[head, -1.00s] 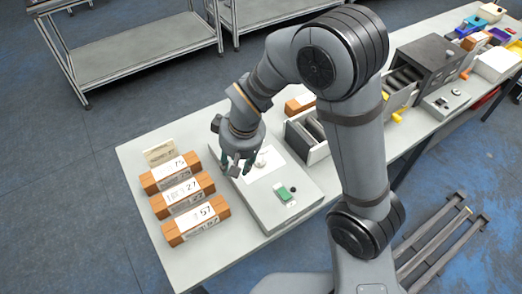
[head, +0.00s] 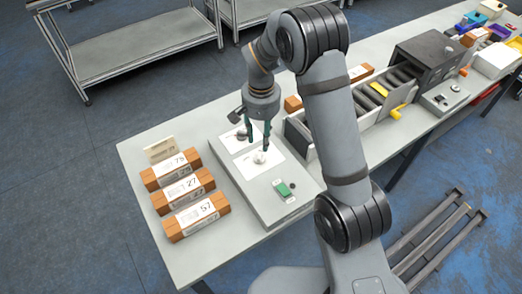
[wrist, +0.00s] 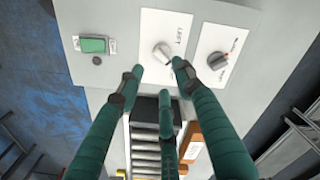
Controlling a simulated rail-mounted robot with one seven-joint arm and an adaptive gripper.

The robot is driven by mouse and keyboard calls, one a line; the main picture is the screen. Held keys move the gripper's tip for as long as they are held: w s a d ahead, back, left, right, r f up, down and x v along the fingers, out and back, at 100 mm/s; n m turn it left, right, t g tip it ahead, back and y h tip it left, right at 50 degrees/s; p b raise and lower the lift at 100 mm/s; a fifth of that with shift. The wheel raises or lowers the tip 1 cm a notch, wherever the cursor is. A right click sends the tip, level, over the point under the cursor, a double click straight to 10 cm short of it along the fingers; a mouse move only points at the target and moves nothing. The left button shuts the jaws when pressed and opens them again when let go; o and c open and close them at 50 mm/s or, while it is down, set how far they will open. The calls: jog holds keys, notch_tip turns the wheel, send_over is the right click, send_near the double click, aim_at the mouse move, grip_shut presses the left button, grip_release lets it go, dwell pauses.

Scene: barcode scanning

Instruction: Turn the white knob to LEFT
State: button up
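The white knob (wrist: 161,51) sits on a white label sheet with the word LEFT readable on it, on the grey control box (head: 262,203). In the head view the knob (head: 260,158) is near the middle of the box. A small dark mark shows at its lower right edge in the wrist view. My gripper (wrist: 158,72) has its green fingers spread apart, with nothing between them that I can see held. Its fingertips are just below the knob in the wrist view, one to each side. In the head view my gripper (head: 258,142) points down close to the knob; contact cannot be told.
A green button (head: 284,189) is at the box's near end. Several brown labelled boxes (head: 190,191) lie left of it.

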aim_at(261, 154)
notch_tip(261, 154, down, 8)
jog(key=shift+a+r+p, duration=0.1)
jog(key=shift+r+p, duration=0.15)
jog(key=shift+p, duration=0.35)
jog(key=shift+c, duration=0.8)
grip_shut()
